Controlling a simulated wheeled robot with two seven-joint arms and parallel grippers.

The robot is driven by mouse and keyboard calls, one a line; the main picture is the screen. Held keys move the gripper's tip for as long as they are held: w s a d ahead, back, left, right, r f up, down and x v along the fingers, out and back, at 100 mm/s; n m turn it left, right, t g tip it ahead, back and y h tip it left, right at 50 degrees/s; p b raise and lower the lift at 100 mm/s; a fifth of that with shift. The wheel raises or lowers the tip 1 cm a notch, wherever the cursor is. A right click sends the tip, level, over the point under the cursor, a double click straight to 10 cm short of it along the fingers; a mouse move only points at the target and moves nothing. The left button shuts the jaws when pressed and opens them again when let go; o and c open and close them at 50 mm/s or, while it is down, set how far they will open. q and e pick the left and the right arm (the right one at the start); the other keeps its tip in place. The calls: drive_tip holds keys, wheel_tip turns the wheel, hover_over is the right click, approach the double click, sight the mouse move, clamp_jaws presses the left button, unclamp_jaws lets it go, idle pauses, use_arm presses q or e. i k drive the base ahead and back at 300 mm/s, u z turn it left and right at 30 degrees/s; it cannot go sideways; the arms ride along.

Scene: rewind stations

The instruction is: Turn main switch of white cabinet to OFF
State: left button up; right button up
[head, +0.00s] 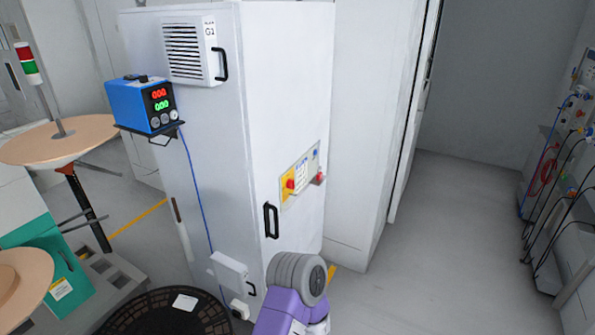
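The white cabinet (288,95) stands upright in the middle of the head view, labelled G1 near its top. On its right-hand face is a small panel with a red rotary main switch (291,184) on a yellow plate. The switch's position is too small to read. A black door handle (271,221) sits below and left of the switch. A purple and grey link of one of my arms rises at the bottom middle, below the handle and apart from the switch in the picture. Neither of my grippers shows.
A blue power supply (141,106) with red and green digits sits on a shelf on the cabinet's left face, its blue cable hanging down. A black round grille (150,318) lies at the bottom. Round wooden tops stand at left. Open floor (440,240) lies right, before cabled equipment.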

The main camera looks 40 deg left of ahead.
sight(290, 184)
drive_tip(key=u, duration=0.85)
drive_tip(key=i, duration=1.3)
drive_tip(key=u, duration=1.25)
